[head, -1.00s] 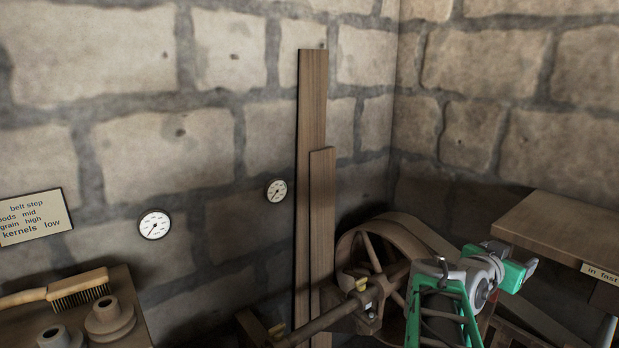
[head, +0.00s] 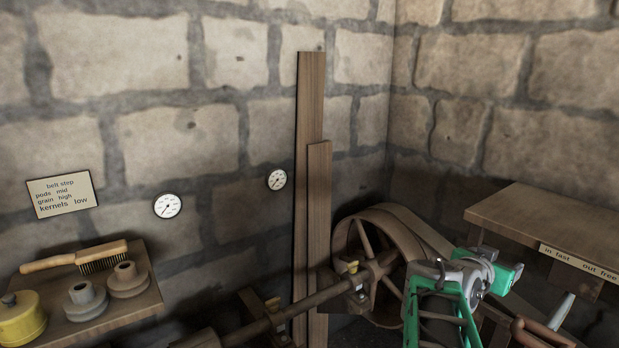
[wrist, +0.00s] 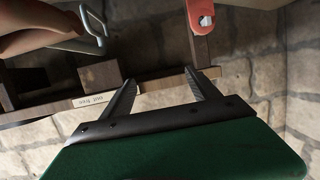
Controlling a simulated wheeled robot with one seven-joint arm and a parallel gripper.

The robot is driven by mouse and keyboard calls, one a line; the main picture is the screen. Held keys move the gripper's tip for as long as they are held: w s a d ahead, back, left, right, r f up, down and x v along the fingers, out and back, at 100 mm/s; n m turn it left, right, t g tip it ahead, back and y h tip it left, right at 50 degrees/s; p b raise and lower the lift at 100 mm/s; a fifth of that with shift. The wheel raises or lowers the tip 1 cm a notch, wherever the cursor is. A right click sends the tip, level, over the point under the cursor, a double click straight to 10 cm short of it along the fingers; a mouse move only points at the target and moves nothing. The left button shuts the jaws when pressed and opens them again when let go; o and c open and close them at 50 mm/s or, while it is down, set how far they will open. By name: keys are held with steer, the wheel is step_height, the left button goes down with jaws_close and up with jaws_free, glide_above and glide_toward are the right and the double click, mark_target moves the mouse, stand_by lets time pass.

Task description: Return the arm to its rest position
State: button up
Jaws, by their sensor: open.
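My green arm (head: 440,312) rises from the bottom right of the head view, in front of the large wooden wheel. It bends at a grey wrist joint, and the green hand beyond it points right; the fingertips are not clear there. In the wrist view my gripper (wrist: 159,76) has its two dark fingers spread apart with nothing between them. Beyond the fingers is a dark wooden edge with a pale "out free" label (wrist: 94,101), seen upside down.
The wooden wheel (head: 350,230) and its shaft (head: 262,326) stand behind and left of my arm. A wooden bench (head: 545,215) is at right, with a reddish-brown handle (head: 540,334) below. A shelf (head: 150,300) at left holds a brush, pulleys and a yellow tin. A red-ended lever (wrist: 200,20) shows in the wrist view.

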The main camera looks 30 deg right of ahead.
steer(key=w+a+f+n+t+y+p, duration=0.1)
steer(key=w+a+n+y+p, duration=0.25)
steer(key=a, duration=0.55)
steer(key=w+a+f+n+t+y+p, duration=0.1)
steer(key=w+a+n+y+p, duration=0.2)
steer(key=a, duration=0.7)
steer(key=w+a+f+n+t+y+p, duration=0.1)
steer(key=w+a+n+y, duration=0.15)
steer(key=w+a, duration=0.45)
steer(key=s+a+f+n+g+y+p, duration=0.1)
steer(key=s+a, duration=0.4)
steer(key=a, duration=0.6)
steer(key=s+a+f+n+g+y+p, duration=0.1)
steer(key=s+a+n+g+y+p, duration=0.1)
steer(key=a, duration=0.9)
steer(key=s+n+y+p, duration=0.1)
steer(key=s+n+y, duration=0.1)
steer(key=s+n, duration=0.1)
steer(key=shift+f, duration=0.25)
